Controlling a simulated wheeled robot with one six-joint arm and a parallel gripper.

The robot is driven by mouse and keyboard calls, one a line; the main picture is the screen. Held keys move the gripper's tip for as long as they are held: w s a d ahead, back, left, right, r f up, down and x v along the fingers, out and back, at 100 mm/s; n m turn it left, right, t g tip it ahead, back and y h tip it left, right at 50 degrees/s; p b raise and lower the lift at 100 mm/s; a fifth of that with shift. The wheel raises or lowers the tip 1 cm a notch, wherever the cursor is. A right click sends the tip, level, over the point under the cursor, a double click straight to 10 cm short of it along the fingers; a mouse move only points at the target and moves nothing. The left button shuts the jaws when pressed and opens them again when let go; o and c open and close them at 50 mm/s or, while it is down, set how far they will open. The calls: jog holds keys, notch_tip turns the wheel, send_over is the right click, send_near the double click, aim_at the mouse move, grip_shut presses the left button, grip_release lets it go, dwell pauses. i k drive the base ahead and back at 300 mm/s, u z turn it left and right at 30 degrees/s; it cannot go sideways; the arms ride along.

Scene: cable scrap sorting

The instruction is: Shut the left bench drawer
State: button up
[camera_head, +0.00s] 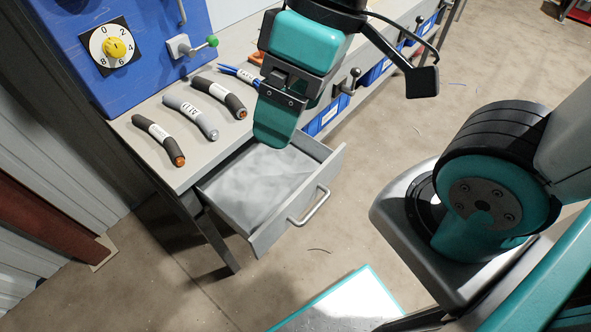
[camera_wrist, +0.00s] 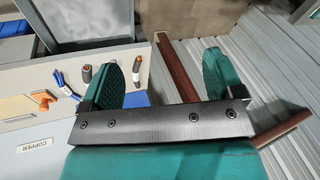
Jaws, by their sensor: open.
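The left bench drawer (camera_head: 262,190) is pulled out from under the bench top in the head view. Its inside is grey and looks empty. Its front panel carries a bar handle (camera_head: 311,207), facing lower right. My gripper (camera_head: 272,135) hangs above the back part of the drawer, near the bench edge, and hides part of it. It is apart from the handle. In the wrist view my gripper (camera_wrist: 162,68) has its two teal fingers spread with nothing held between them.
Several cable pieces (camera_head: 158,139) lie on the bench top (camera_head: 168,167). A blue panel with a yellow dial (camera_head: 115,47) stands at its back left. A clamp lever (camera_head: 348,82) and blue bins (camera_head: 324,117) are right of my gripper.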

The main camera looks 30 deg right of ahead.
aim_at(260, 190)
jog(key=z, duration=1.55)
jog(key=k, duration=0.6)
jog(key=u, duration=1.5)
